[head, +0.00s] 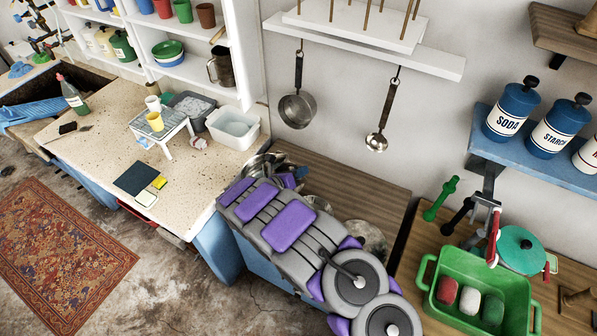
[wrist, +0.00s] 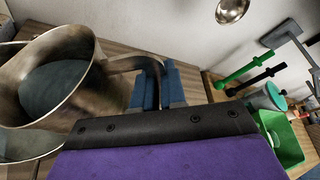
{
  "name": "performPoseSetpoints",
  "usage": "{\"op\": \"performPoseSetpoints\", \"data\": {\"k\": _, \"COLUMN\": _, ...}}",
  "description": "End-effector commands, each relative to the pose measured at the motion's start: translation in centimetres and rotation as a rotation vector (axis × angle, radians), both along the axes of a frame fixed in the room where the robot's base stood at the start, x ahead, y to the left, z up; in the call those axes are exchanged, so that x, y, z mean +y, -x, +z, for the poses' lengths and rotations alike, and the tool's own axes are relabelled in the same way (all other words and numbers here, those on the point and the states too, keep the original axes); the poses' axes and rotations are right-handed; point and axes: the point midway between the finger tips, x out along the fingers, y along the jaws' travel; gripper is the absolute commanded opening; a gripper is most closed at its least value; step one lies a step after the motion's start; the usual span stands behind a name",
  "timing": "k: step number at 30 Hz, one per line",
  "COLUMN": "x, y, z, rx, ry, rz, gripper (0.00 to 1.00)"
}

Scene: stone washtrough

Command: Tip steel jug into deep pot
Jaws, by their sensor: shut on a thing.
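The steel jug (wrist: 75,100) fills the left of the wrist view, its wide mouth facing the camera and its inside dark. My gripper (wrist: 158,88) has its blue fingers shut on the jug's handle (wrist: 125,64). In the head view my gripper (head: 290,179) is mostly hidden by my purple and grey arm, with shiny metal (head: 259,164) beside it. A second metal vessel (wrist: 28,148), perhaps the deep pot, shows partly below the jug in the wrist view. I cannot tell whether the jug is over it, or what the jug holds.
More metal ware (head: 369,238) shows behind my arm on the wooden top (head: 345,185). A pan (head: 297,108) and a ladle (head: 376,141) hang above. A green tub (head: 455,266) stands at right. A white basin (head: 233,128) and small table (head: 160,125) stand on the left counter.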

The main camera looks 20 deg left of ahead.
Motion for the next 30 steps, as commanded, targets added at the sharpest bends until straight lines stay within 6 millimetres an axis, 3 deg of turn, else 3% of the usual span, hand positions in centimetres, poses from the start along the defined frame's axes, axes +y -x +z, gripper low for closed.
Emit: {"op": "performPoseSetpoints", "data": {"k": 30, "x": 0.44, "y": -0.11, "z": 0.54, "rx": 0.001, "ry": 0.048, "rz": -0.002, "gripper": 0.0}}
